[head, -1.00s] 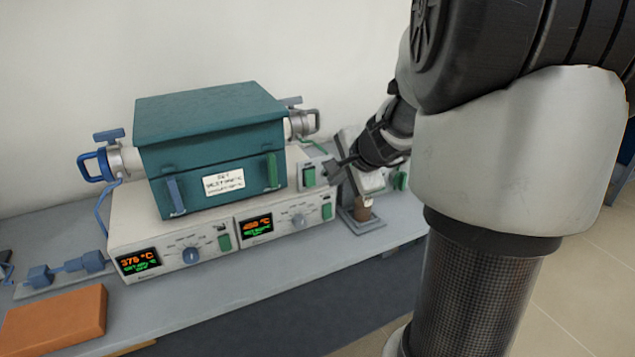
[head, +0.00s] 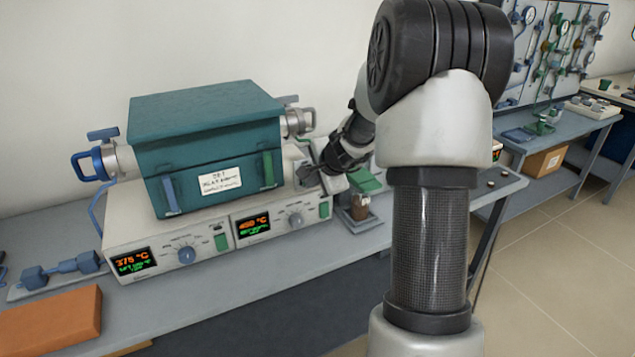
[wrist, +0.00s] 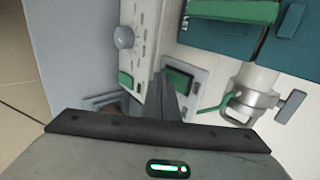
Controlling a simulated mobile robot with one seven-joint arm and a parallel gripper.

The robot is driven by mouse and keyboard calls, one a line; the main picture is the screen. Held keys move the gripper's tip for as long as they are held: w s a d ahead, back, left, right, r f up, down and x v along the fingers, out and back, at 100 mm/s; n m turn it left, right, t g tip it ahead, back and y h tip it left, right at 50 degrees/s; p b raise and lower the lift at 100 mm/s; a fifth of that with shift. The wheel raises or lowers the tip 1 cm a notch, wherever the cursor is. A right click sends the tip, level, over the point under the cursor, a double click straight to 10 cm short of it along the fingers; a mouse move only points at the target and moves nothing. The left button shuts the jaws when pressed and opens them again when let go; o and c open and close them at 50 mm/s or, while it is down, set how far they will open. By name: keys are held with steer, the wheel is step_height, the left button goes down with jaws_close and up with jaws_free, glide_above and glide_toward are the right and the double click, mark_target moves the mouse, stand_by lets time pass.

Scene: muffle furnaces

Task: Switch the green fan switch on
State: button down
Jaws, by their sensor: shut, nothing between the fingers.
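A green rocker switch (wrist: 177,80) on a pale plate shows in the wrist view, beside the furnace's right end; I take it for the fan switch. In the head view my gripper covers it, so its setting cannot be told there. My gripper (wrist: 162,84) is shut and empty. Its fingertips are just left of the green rocker in the wrist view; I cannot tell whether they touch it. In the head view the gripper (head: 310,175) is close to the right end of the control unit.
A teal furnace (head: 205,145) sits on the white control unit (head: 285,240), which has displays, knobs and two other green switches (head: 221,242). A metal flange (head: 300,122) juts out above the gripper. A green-topped stand (head: 362,182) is close right. An orange block (head: 50,320) lies front left.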

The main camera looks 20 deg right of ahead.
steer(key=shift+f, duration=0.1)
steer(key=shift+w, duration=0.25)
stand_by(0.3)
steer(key=shift+r+p, duration=0.35)
steer(key=shift+r, duration=0.5)
steer(key=shift+w, duration=0.1)
